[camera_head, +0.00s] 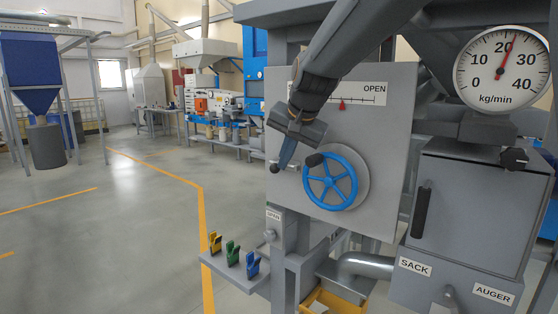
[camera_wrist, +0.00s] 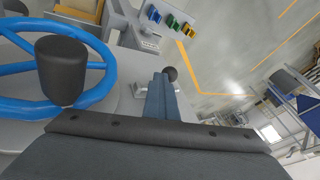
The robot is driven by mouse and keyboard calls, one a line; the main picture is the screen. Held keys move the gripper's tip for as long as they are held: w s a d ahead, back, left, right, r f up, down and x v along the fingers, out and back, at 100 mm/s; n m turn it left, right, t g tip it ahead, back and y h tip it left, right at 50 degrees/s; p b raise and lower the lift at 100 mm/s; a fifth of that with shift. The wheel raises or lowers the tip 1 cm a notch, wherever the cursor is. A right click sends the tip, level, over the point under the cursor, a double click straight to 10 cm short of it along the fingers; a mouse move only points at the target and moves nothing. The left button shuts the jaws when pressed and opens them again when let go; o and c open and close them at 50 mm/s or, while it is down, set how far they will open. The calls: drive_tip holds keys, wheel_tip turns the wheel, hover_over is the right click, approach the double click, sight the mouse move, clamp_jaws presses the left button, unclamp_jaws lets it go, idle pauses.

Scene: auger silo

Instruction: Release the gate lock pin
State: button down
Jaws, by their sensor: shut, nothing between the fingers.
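The gate lock pin shows as a small black ball knob (camera_head: 275,168) on the grey panel, left of the blue handwheel (camera_head: 330,205). In the wrist view the knob (camera_wrist: 170,73) appears just past my fingertips, with pale metal bracket parts beside the fingers. My gripper (camera_head: 285,162) is in front of the panel, its fingers shut together and empty. It also shows in the wrist view (camera_wrist: 161,82). The fingers overlap the pin in both views, hiding its shaft; I cannot tell whether they touch it. The handwheel has a black knob (camera_head: 314,160) close to the right of my fingers.
Above the wheel is a scale (camera_head: 355,93) marked OPEN with a red pointer. A dial (camera_head: 502,68) reads slightly above 20 kg/min. A grey box (camera_head: 465,210) stands right. Yellow, green and blue clips (camera_head: 233,254) sit on a low shelf. Floor at left is open.

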drive_tip(key=shift+r, duration=0.15)
drive_tip(key=p+v, duration=0.6)
drive_tip(key=v, duration=0.3)
drive_tip(key=shift+s+r, duration=0.3)
